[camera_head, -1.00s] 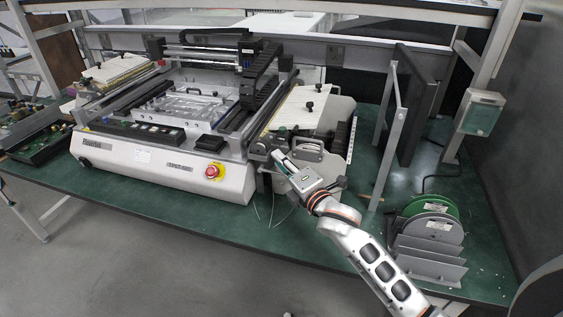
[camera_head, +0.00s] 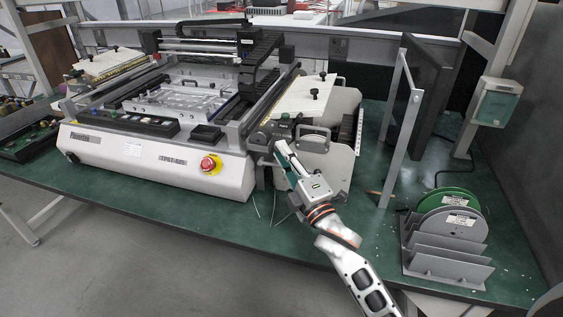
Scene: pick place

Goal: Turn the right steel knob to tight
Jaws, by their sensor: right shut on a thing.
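My right gripper (camera_head: 284,150) is at the front right corner of the white benchtop machine (camera_head: 165,160), just below its feeder side. It is shut on a small part there, which its fingers mostly hide. That part is at the place of the right steel knob, but I cannot make out the knob's shape or its turned position. My right arm comes up from the bottom of the view. My left gripper is not in view.
A red emergency button (camera_head: 208,163) is on the machine front, left of my gripper. A grey metal handle (camera_head: 313,130) is close above it. A grey rack (camera_head: 446,262) with reels (camera_head: 452,220) stands at the right.

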